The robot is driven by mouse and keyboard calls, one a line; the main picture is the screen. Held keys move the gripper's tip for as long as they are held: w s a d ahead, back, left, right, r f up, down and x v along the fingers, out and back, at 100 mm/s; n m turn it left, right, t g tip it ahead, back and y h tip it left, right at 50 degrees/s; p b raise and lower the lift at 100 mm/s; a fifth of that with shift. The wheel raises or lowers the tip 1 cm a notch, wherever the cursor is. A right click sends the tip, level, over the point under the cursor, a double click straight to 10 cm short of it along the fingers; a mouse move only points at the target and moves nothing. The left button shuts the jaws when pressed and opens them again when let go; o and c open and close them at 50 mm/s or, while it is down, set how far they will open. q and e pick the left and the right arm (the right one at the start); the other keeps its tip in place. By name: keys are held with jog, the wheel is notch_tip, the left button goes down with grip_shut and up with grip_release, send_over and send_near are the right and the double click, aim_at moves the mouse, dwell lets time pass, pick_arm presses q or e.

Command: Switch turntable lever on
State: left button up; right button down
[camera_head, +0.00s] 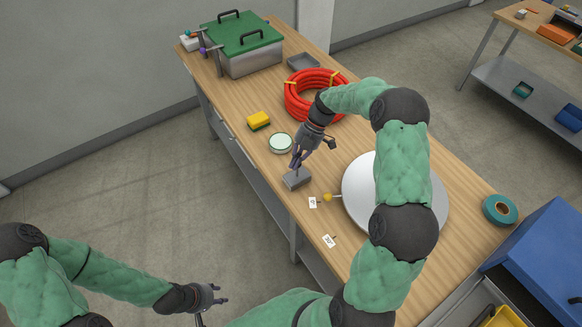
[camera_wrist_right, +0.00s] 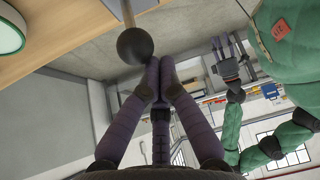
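A small grey lever box (camera_head: 297,180) sits near the table's front edge, left of the silver turntable disc (camera_head: 358,196). In the right wrist view its lever is a thin rod (camera_wrist_right: 128,14) ending in a black ball knob (camera_wrist_right: 135,46). My right gripper (camera_head: 297,160) is just above the box. In the wrist view its fingers (camera_wrist_right: 160,70) are drawn together, tips beside the knob, not around it; I cannot tell if they touch. My left gripper (camera_head: 218,295) is off the table at lower left, fingers apart and empty; it also shows in the wrist view (camera_wrist_right: 224,55).
A yellow knob (camera_head: 327,197) and two white labels (camera_head: 313,202) (camera_head: 329,240) lie by the disc. Teal tape (camera_head: 500,210) is at right.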

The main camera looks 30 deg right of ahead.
jog(key=shift+w+d+b, duration=0.1)
jog(key=shift+d+b, duration=0.5)
jog(key=shift+d, duration=0.6)
jog(key=shift+w+d+f+b, duration=0.15)
jog(key=shift+d+b, duration=0.4)
jog(key=shift+d, duration=0.65)
jog(key=shift+d, duration=0.25)
jog(key=shift+a, duration=0.1)
